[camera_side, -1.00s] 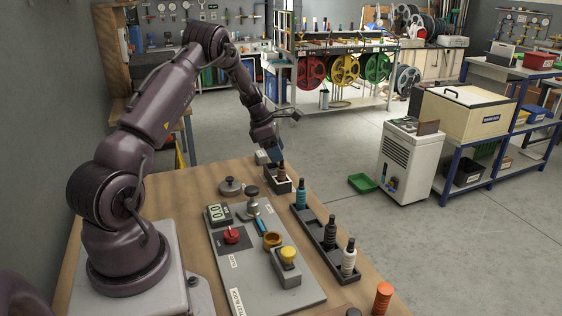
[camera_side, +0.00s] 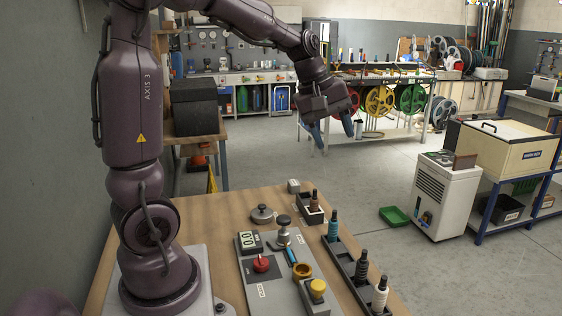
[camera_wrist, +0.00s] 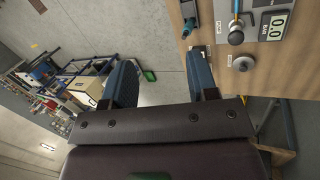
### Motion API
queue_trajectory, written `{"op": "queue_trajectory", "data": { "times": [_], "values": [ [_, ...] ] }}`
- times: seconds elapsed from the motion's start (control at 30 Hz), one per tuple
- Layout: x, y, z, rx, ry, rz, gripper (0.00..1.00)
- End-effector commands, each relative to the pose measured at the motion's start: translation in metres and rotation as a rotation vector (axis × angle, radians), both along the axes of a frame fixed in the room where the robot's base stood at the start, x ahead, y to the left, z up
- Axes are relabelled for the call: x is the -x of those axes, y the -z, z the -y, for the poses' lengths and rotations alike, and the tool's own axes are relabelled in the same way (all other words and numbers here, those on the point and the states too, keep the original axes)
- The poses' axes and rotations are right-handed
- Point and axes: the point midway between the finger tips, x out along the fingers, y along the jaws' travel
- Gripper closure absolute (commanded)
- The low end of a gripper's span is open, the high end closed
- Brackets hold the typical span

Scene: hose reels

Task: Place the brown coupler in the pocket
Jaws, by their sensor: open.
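The brown coupler (camera_side: 313,203), with a dark narrow top, stands upright in a small dark open holder (camera_side: 312,219) at the far right part of the bench. How deep it sits in its pocket is too small to tell. My gripper (camera_side: 333,137) is open and empty, well above the holder and apart from the coupler. In the wrist view my gripper (camera_wrist: 161,72) shows its two blue fingers spread wide with only floor between them.
A long dark rack (camera_side: 347,262) holds blue, black and white couplers. The grey test panel (camera_side: 262,298) carries a red knob, a yellow button, a brass ring and a display. A round grey lidded weight (camera_side: 262,214) and a small grey block (camera_side: 294,186) lie nearby.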

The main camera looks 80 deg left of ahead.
Motion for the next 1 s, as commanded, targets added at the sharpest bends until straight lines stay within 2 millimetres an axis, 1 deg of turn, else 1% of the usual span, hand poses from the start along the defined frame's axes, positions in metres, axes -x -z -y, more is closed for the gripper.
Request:
{"op": "queue_trajectory", "data": {
  "times": [0.03, 0.1, 0.17, 0.2, 0.3, 0.33, 0.4, 0.53, 0.67, 1.0],
  "values": [
    [0.015, -0.012, 0.027, -0.066, 0.15, 0.031, 0.46],
    [0.036, -0.02, 0.058, -0.166, 0.363, 0.066, 0.46],
    [0.057, -0.024, 0.08, -0.254, 0.541, 0.095, 0.46],
    [0.07, -0.025, 0.093, -0.314, 0.655, 0.114, 0.46],
    [0.101, -0.023, 0.116, -0.452, 0.905, 0.152, 0.46],
    [0.108, -0.022, 0.12, -0.488, 0.965, 0.162, 0.46],
    [0.123, -0.018, 0.128, -0.563, 1.087, 0.18, 0.46],
    [0.138, -0.013, 0.134, -0.65, 1.22, 0.197, 0.46],
    [0.142, -0.011, 0.136, -0.674, 1.258, 0.199, 0.46],
    [0.141, -0.011, 0.136, -0.671, 1.254, 0.2, 0.46]
  ]
}}
